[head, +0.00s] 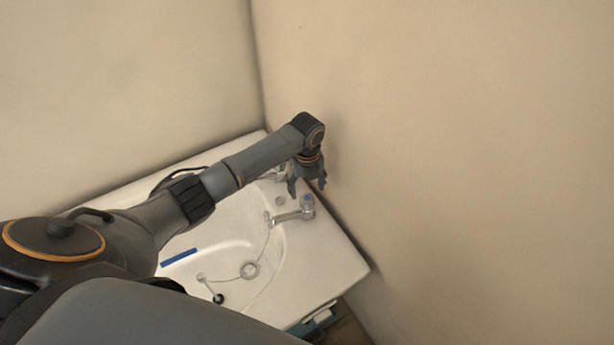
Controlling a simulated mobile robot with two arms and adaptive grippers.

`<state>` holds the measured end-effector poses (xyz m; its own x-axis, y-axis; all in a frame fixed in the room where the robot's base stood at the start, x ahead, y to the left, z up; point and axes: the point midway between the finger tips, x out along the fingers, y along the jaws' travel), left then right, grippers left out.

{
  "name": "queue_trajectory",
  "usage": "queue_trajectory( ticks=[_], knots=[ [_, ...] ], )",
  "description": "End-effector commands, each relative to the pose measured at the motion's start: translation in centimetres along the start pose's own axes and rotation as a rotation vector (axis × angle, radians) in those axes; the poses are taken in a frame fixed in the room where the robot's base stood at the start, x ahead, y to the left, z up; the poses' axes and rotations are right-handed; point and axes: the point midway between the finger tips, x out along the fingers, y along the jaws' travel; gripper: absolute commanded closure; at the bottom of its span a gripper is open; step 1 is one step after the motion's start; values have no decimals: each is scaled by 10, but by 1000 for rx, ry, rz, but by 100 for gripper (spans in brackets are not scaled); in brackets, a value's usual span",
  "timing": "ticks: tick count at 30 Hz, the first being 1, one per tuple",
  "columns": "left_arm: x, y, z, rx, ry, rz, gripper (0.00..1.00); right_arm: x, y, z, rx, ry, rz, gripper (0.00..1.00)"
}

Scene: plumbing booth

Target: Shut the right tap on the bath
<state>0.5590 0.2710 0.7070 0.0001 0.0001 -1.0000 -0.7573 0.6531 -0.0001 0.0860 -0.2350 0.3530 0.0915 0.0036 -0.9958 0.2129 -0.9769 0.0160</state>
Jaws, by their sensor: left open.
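The bath (325,258) is a white basin set in the corner against the walls. Something metallic, perhaps the other tap, shows in small part behind my left gripper and arm. My left gripper (307,187) is open and empty, fingers pointing down, above the back ledge. In the picture it is just above the blue-marked tap and appears apart from it. My right gripper is out of view.
A blue strip (179,257) lies at the bowl's left. The right wall (450,150) rises close behind the ledge. My left arm hides much of the bath's left side.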

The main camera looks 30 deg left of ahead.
Motion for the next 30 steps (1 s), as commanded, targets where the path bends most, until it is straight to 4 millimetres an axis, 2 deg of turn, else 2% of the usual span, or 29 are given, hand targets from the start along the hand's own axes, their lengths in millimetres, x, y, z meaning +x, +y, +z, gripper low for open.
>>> queue_trajectory(
  ticks=[1,6,10,30],
  knots=[
    [-12,-1,1,0,-2,-3,32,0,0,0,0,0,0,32],
    [-42,0,0,0,-1,-1,32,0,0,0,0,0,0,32],
    [-54,0,0,0,0,1,32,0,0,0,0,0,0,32],
    [-58,0,0,0,1,1,32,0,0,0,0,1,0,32]
  ],
)
